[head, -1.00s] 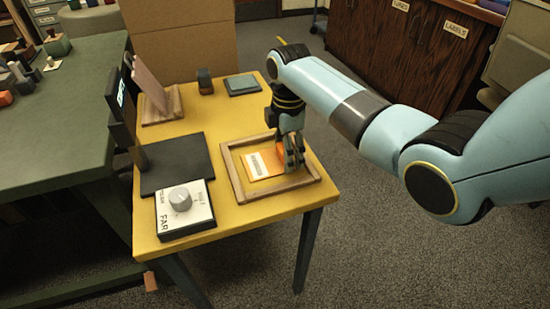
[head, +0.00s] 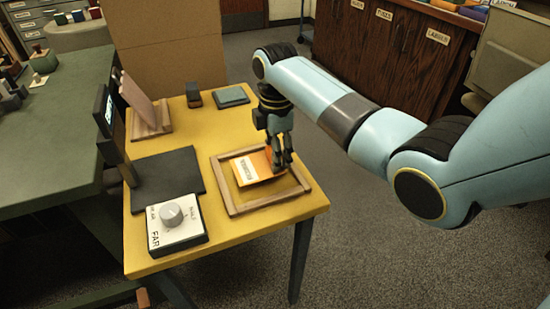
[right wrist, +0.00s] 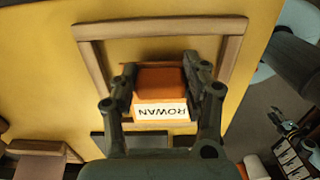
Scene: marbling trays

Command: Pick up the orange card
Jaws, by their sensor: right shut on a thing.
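The orange card (head: 257,167) has a white label; in the right wrist view the card (right wrist: 160,78) reads ROWAN. My right gripper (head: 280,168) is shut on it, and in the right wrist view the gripper (right wrist: 160,72) has one finger on each side of the card. The card looks tilted and a little above the floor of a shallow wooden frame (head: 221,184), still within its outline. The fingers hide the card's right part in the head view. My left gripper is not in view.
On the yellow table, a dial box (head: 178,222) and a black pad (head: 168,172) lie left of the frame. A pink panel stands in a wooden stand (head: 150,131). A small dark block (head: 193,97) and a teal pad (head: 231,96) lie behind. A green table (head: 50,130) adjoins at left.

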